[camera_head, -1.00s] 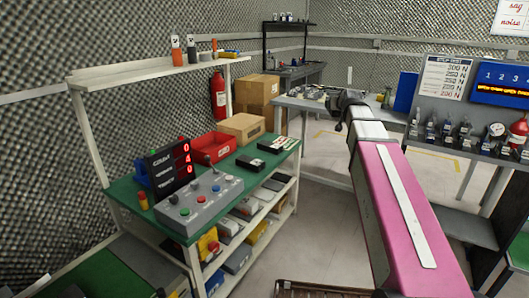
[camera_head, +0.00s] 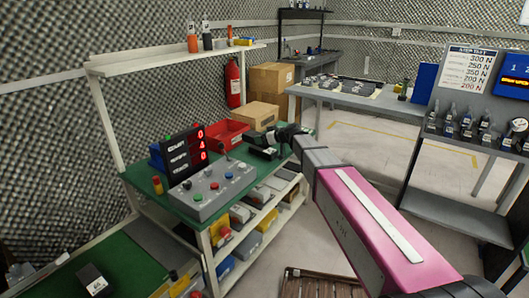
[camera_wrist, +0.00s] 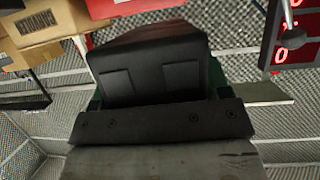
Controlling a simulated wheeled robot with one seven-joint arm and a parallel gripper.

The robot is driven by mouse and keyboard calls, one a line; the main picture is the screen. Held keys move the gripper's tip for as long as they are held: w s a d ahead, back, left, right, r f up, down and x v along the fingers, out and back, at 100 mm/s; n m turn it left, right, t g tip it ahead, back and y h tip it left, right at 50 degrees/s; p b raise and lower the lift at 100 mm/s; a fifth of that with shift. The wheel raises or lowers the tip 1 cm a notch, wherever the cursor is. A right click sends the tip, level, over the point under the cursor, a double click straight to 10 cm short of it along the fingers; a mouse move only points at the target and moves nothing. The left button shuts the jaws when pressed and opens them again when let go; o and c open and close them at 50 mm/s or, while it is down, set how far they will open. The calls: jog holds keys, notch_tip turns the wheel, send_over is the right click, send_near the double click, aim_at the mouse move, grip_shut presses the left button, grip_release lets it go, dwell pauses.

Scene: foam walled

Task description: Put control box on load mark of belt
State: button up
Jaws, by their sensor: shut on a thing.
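My gripper (camera_head: 283,137) reaches over the right end of the green-topped bench and is shut on a black box. In the wrist view the black box (camera_wrist: 150,65) fills the middle, with two square recesses facing the camera, just beyond the dark screwed bar of my gripper. In the head view the held box is hard to tell from the dark gripper. Another black box (camera_head: 262,153) lies on the bench just left of the gripper. A green strip with a grey border, seemingly the belt (camera_head: 130,262), is at lower left. I cannot make out its load mark.
On the bench (camera_head: 140,183) stand a grey button console (camera_head: 210,190), a red-digit display (camera_head: 185,155), a red bin (camera_head: 225,132) and a cardboard box (camera_head: 250,115). A small dark block (camera_head: 95,282) sits at lower left. A brown slatted item (camera_head: 315,284) is on the floor.

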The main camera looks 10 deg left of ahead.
jog(key=shift+s+a+f+n+g, duration=0.15)
jog(key=shift+s+a+f, duration=0.15)
jog(key=shift+a, duration=0.3)
jog(key=shift+s+a+f+n+g, duration=0.2)
jog(key=shift+a+f, duration=0.15)
jog(key=shift+a, duration=0.25)
notch_tip(320, 180, down, 5)
jog(key=shift+s+a+f, duration=0.1)
jog(key=shift+a, duration=0.05)
jog(key=shift+f, duration=2.5)
jog(key=o, duration=1.1)
